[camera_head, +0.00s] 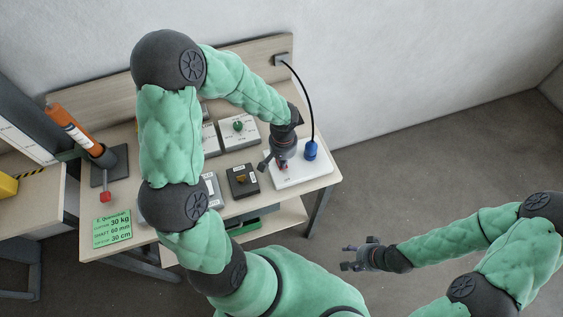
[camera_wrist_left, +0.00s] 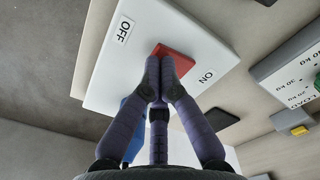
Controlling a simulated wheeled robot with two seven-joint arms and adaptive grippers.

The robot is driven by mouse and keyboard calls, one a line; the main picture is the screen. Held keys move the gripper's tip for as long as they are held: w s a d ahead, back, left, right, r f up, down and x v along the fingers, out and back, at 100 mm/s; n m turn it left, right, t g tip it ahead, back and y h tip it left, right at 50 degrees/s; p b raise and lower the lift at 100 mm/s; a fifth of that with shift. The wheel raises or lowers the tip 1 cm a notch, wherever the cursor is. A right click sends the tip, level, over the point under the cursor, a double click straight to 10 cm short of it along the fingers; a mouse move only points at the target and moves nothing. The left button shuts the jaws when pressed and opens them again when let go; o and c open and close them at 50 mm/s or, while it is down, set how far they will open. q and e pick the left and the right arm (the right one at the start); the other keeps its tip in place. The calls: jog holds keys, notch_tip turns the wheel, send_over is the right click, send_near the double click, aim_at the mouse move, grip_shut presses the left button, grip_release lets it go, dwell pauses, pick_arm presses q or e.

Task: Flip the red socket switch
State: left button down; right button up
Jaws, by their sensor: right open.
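The red socket switch (camera_wrist_left: 177,58) sits on a white panel (camera_wrist_left: 150,22) between an OFF label (camera_wrist_left: 124,30) and an ON label (camera_wrist_left: 208,75). The panel (camera_head: 318,172) lies on the right end of the table in the head view. My left gripper (camera_head: 277,164) is over the panel's left part. In the left wrist view its fingers (camera_wrist_left: 159,62) are together with nothing visible between them. Their tips overlap the red switch, hiding part of it; I cannot tell whether they touch it. My right gripper (camera_head: 350,258) is open and empty, off the table.
A blue plug (camera_head: 311,150) with a black cable stands on the panel. An orange cylinder (camera_head: 72,128) and a green sign (camera_head: 112,229) are further left.

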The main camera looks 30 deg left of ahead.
pick_arm(q)
jog(key=shift+f+b, duration=0.4)
jog(key=shift+f, duration=0.05)
jog(key=shift+r, duration=0.2)
jog(key=shift+r+p, duration=2.4)
jog(key=shift+r, duration=1)
jog(key=shift+s+f, duration=0.1)
